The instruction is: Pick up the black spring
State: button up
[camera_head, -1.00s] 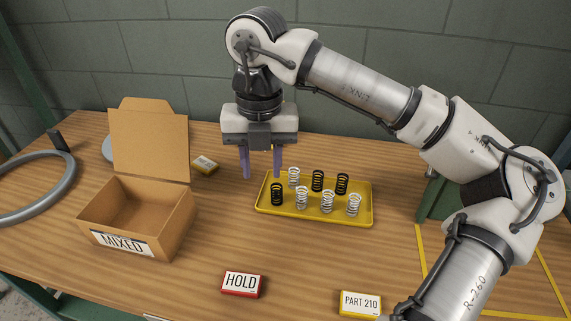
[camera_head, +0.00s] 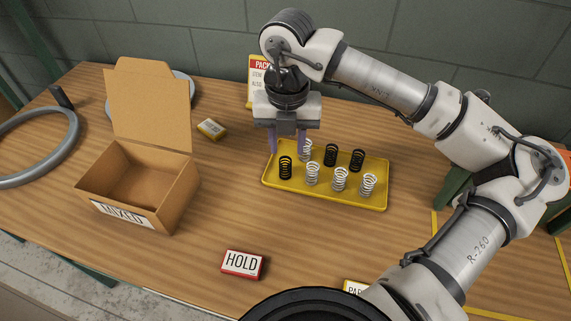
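Three black springs stand upright on a yellow tray (camera_head: 326,196): one at the front left (camera_head: 285,167), one at the back middle (camera_head: 331,154) and one at the back right (camera_head: 358,159). Several white springs (camera_head: 312,173) stand among them. My gripper (camera_head: 288,149) is open, its two purple fingers pointing down over the tray's left end. It is just behind the front-left black spring in the picture, and its right finger overlaps the back-left white spring (camera_head: 307,152). Nothing shows between the fingers. Their exact height above the tray is hard to tell.
An open cardboard box (camera_head: 128,190) labelled MIXED stands to the left. A HOLD sign (camera_head: 242,264) lies in front. A small yellow box (camera_head: 211,129) and a grey ring (camera_head: 40,148) lie at the left. The wood between box and tray is clear.

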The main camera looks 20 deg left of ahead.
aim_at(286, 160)
jog(key=shift+s+a+f+p, duration=0.15)
jog(key=shift+f+p, duration=0.3)
jog(key=shift+f, duration=0.9)
jog(key=shift+s+d+f+p, duration=0.1)
jog(key=shift+f+p, duration=0.35)
jog(key=shift+f, duration=0.9)
jog(key=shift+c, duration=0.3)
jog(key=c, duration=0.7)
